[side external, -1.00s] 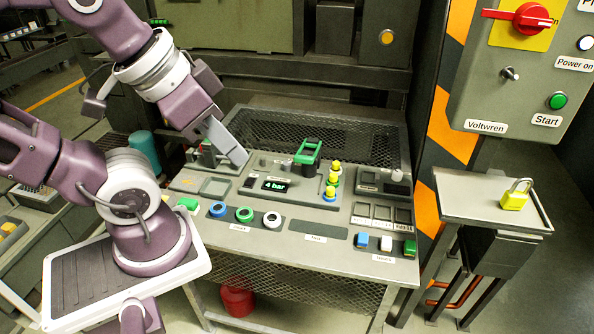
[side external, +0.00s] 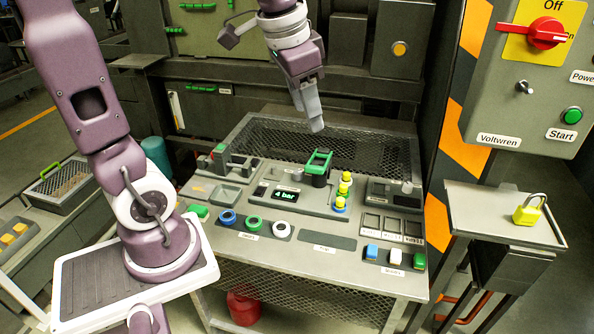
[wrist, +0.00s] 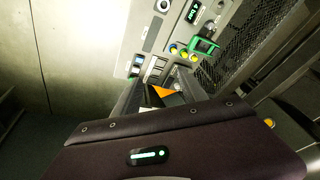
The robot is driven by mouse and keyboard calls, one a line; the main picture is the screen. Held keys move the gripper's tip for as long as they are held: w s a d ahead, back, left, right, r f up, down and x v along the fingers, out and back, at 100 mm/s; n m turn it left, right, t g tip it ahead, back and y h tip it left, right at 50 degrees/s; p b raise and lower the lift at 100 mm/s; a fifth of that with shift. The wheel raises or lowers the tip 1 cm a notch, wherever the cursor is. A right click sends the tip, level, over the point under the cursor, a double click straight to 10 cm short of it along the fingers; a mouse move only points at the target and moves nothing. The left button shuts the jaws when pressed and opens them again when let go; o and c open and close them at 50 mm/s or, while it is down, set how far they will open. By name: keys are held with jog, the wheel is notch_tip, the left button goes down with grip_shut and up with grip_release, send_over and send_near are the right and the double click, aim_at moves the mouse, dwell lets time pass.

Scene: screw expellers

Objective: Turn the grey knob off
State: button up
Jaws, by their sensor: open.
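A small grey knob (side external: 407,187) stands on the right module of the grey control panel (side external: 300,248), near its back right corner. Its exact turn position is too small to tell. My gripper (side external: 316,126) is in the air above the back of the panel, to the left of the knob and higher, touching nothing. Its fingers point down. In the wrist view my gripper (wrist: 165,94) shows its fingers spread and empty, with the right part of the panel beyond them. A small grey toggle (side external: 524,87) also sits on the upright switch box at the right.
A green handle (side external: 319,162) and stacked yellow buttons (side external: 343,190) rise from the panel, left of the knob. A mesh guard (side external: 270,137) runs behind. A shelf with a yellow padlock (side external: 527,213) and a box with a red switch (side external: 540,33) stand at right.

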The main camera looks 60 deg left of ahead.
jog(key=w+a+f+m+g, duration=0.1)
jog(key=w+a+f+g, duration=0.1)
jog(key=w+a+f, duration=0.7)
jog(key=m+g+h, duration=0.1)
jog(key=m+g, duration=0.1)
send_over(297, 172)
jog(key=f, duration=1.9)
jog(key=shift+a+f, duration=0.2)
notch_tip(297, 172, down, 7)
jog(key=shift+d+f, duration=0.1)
jog(key=shift+d, duration=0.05)
jog(key=shift+h, duration=0.3)
grip_shut()
